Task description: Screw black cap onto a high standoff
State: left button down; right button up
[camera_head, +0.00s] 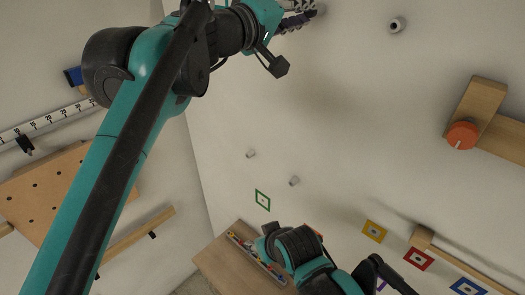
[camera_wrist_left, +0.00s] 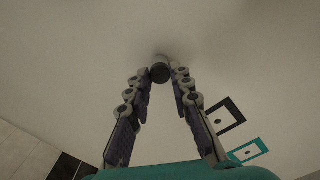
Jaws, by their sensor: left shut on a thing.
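My left gripper (camera_head: 300,18) is at the top edge of the head view, its fingers reaching right to the pale wall. In the left wrist view, its fingertips (camera_wrist_left: 160,80) close from both sides on a small round dark cap (camera_wrist_left: 160,73). A pale stub, seemingly a high standoff (camera_wrist_left: 162,59), shows just beyond the cap against the wall; I cannot tell whether the cap is threaded on it. Another grey standoff (camera_head: 397,25) with a dark centre sticks out of the wall to the right. My right gripper's fingers do not show; only its arm is at the bottom.
Two lower standoffs (camera_head: 250,153) (camera_head: 294,181) stick out of the wall. A wooden block with an orange knob (camera_head: 462,135) is at right. A wooden shelf (camera_head: 225,270) is at the bottom. The wall around the left gripper is mostly clear.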

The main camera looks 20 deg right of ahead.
pick_arm(q)
jog(key=m, duration=0.5)
dwell(0.3)
jog(key=m, duration=0.5)
jog(key=c, duration=1.6)
grip_release()
